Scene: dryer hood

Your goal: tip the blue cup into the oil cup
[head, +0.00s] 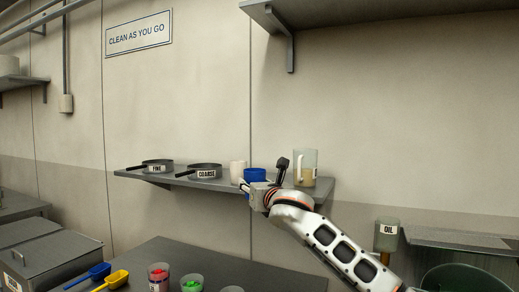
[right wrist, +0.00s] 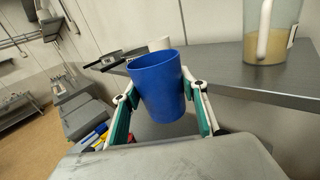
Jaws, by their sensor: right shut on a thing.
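The blue cup (head: 255,174) is in my right gripper (head: 258,186), in front of the shelf. In the right wrist view the blue cup (right wrist: 158,85) sits between the two green-padded fingers of the gripper (right wrist: 161,100), which are shut on its sides. It looks roughly upright with its rim up; its contents cannot be made out. The oil cup (head: 386,222), a clear cup with an OIL label, stands at lower right in the head view, well apart from the blue cup and lower. My left gripper is not in view.
A clear jug (head: 313,160) with yellowish contents stands on the wall shelf (head: 325,187), right of the gripper. A white cup (head: 237,172) and pans labelled FINE (head: 158,166) and COARSE (head: 206,171) are left. Scoops and small cups stand on the lower counter (head: 215,262).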

